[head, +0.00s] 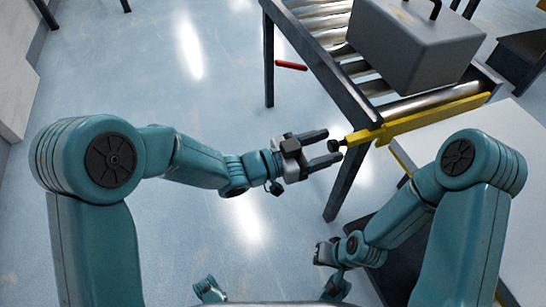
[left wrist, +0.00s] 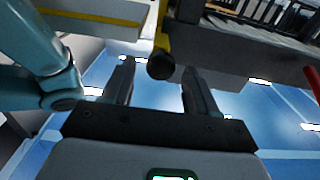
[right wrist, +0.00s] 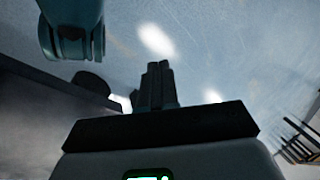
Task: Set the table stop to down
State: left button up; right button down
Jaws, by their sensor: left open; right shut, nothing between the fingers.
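The table stop is a yellow bar (head: 430,110) across the end of the roller conveyor, with a yellow block and a dark round knob (head: 334,146) at its left end. In the left wrist view the knob (left wrist: 161,67) shows between and just beyond the fingertips. My left gripper (head: 333,146) is open, its fingers pointing at the knob, one on each side in the picture. I cannot tell whether they touch it. My right gripper (right wrist: 158,82) is shut and empty, low over the floor and away from the stop.
A grey case (head: 412,45) with a dark handle sits on the rollers behind the stop. A red bar (head: 291,65) sticks out from the conveyor's left side. A conveyor leg (head: 345,185) stands just below the knob. A pale tabletop lies at right. The floor at left is clear.

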pick_arm(q)
jog(key=p+v, duration=0.3)
jog(key=v, duration=1.1)
pick_arm(e)
jog(key=shift+g, duration=0.4)
jog(key=r, duration=0.1)
jog(key=s+r, duration=0.2)
jog(key=shift+a+r, duration=0.25)
jog(key=shift+r, duration=0.05)
